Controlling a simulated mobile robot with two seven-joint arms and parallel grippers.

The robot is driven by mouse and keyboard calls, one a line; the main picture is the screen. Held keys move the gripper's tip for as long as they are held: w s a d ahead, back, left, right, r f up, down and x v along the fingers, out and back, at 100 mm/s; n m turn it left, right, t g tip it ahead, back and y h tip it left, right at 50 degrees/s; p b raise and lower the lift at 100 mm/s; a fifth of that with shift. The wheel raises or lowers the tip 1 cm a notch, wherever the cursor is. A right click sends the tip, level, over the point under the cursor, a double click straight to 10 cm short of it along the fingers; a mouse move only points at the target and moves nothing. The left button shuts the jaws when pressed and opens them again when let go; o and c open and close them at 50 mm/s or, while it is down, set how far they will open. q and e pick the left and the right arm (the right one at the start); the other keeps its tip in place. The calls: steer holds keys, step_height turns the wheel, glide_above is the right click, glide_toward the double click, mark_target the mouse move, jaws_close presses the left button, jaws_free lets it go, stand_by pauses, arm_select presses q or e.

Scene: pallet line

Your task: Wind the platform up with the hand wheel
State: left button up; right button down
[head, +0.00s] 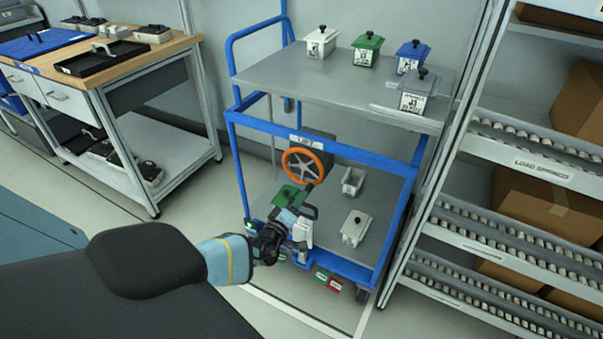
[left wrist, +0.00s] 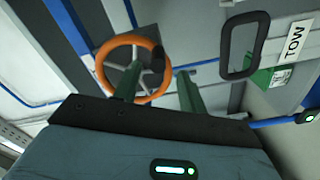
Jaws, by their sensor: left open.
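The hand wheel (head: 307,166) has an orange rim and pale spokes and sits on the front of the blue-framed cart. It also shows in the left wrist view (left wrist: 133,67). The platform (head: 290,82) is the cart's grey top deck, with lidded boxes on it. My left gripper (head: 288,213) is just below the wheel in the head view. In the left wrist view its fingers (left wrist: 158,80) are apart and point at the wheel, with the rim's right side between them in the picture. Contact is not visible. My right gripper is out of view.
A dark loop handle (left wrist: 240,45) and a TOW label (left wrist: 294,41) are right of the fingers. White containers (head: 356,228) stand on the lower deck. A roller rack (head: 520,165) is close on the right, and a workbench (head: 150,60) is on the left.

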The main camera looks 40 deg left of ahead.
arm_select(q)
steer(key=v, duration=0.3)
steer(key=shift+s+p, duration=0.15)
steer(key=shift+p, duration=0.25)
